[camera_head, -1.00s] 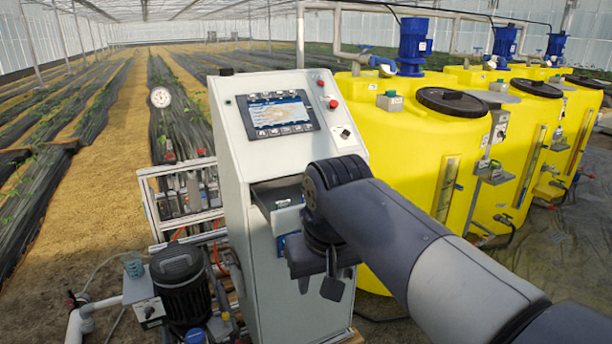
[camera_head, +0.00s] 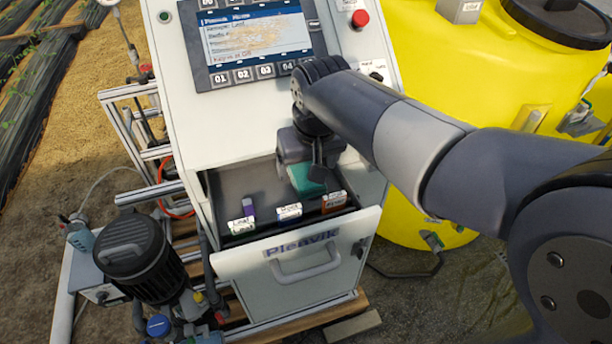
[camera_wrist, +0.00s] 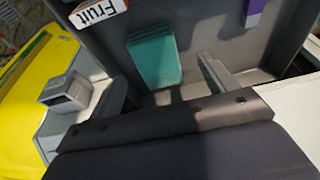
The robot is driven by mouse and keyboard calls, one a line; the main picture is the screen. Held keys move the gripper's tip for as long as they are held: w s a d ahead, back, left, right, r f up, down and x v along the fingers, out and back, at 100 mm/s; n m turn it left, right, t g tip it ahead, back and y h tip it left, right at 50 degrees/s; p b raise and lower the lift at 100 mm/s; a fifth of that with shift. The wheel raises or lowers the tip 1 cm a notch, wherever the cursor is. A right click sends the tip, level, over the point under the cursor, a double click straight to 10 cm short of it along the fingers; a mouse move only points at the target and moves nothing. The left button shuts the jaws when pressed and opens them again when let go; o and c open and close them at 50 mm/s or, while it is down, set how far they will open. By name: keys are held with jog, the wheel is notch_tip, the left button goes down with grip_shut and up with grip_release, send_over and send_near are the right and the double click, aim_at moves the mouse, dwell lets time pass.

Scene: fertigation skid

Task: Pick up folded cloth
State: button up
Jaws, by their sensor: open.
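The folded cloth (camera_head: 306,181) is teal and lies inside the open drawer (camera_head: 330,238) of the white cabinet, towards the back. It also shows in the wrist view (camera_wrist: 155,60), flat on the grey drawer floor. My gripper (camera_head: 308,170) is over the back of the drawer, just above the cloth, and partly hides it in the head view. In the wrist view my gripper (camera_wrist: 162,78) is open, with one finger on each side of the cloth's near end. Nothing is held. I cannot tell the exact height of the fingertips above the cloth.
The drawer also holds a purple item (camera_head: 248,207) behind a white label, a middle white label (camera_head: 289,212) and an orange item (camera_head: 334,201) labelled Fruit. The control panel (camera_head: 255,40) rises behind my gripper. A yellow tank (camera_head: 420,80) stands right, a black motor (camera_head: 140,255) left.

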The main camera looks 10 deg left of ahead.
aim_at(307, 172)
jog(key=shift+w+a+f, duration=0.1)
jog(key=shift+w+f, duration=0.35)
jog(key=shift+f, duration=0.2)
jog(key=shift+w+a+f, duration=0.1)
jog(key=shift+w+f, duration=0.3)
jog(key=shift+f, duration=0.7)
jog(key=shift+f, duration=0.25)
jog(key=shift+c, duration=0.2)
jog(key=c, duration=1)
jog(key=shift+r, duration=0.1)
